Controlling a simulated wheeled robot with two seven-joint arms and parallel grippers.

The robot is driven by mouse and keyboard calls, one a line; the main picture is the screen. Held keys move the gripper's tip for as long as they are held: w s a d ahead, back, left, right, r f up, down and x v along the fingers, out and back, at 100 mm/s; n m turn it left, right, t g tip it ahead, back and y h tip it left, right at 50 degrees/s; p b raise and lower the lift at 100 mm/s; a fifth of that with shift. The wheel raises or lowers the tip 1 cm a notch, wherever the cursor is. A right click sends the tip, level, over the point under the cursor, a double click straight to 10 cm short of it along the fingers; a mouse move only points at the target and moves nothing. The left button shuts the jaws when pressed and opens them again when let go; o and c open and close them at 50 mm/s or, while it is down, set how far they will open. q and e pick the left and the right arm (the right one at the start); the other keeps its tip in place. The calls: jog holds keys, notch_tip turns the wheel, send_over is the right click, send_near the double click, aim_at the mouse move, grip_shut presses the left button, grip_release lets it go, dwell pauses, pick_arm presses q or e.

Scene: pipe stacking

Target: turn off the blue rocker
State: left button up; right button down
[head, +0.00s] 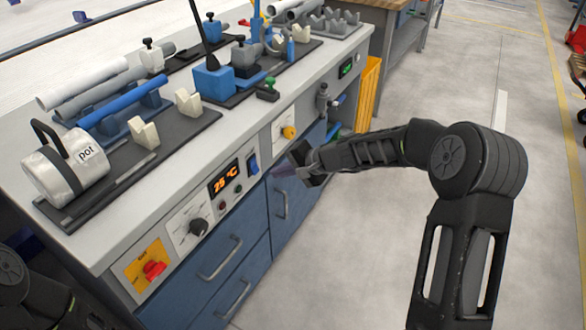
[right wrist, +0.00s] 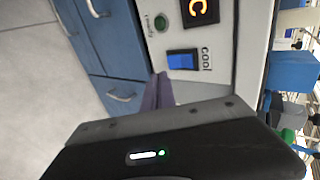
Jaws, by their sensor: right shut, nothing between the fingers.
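The blue rocker (head: 253,163) is set in the front panel of the bench, right of the orange temperature display (head: 223,178). In the right wrist view the rocker (right wrist: 183,61) is a bright blue rectangle beside the label "COOL" (right wrist: 206,58). My right gripper (head: 281,171) is in front of the panel, just right of the rocker in the head view. Its fingers (right wrist: 160,92) are shut and empty, with their tips close to the rocker; I cannot tell whether they touch the panel. Of my left arm only dark links show at the lower left; its gripper is out of view.
The panel also carries a black knob (head: 198,227), a red knob on yellow (head: 154,270) and a yellow knob (head: 289,132). Blue drawers (head: 222,255) lie below. The white pot (head: 65,172) and pipes on holders stand on the bench top. The floor at right is open.

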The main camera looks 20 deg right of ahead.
aim_at(258, 170)
jog(key=shift+w+a+f, duration=0.3)
jog(key=shift+w+a, duration=0.4)
jog(key=shift+w, duration=0.15)
jog(key=shift+w+a+f, duration=0.3)
jog(key=shift+w+a, duration=0.4)
jog(key=shift+w, duration=0.15)
jog(key=b, duration=0.3)
jog(key=shift+w+a+f+t+y, duration=0.15)
jog(key=shift+w+t+y, duration=0.05)
jog(key=shift+t+y, duration=0.1)
jog(key=shift+r, duration=0.2)
jog(key=shift+r+p, duration=0.35)
jog(key=shift+r, duration=0.4)
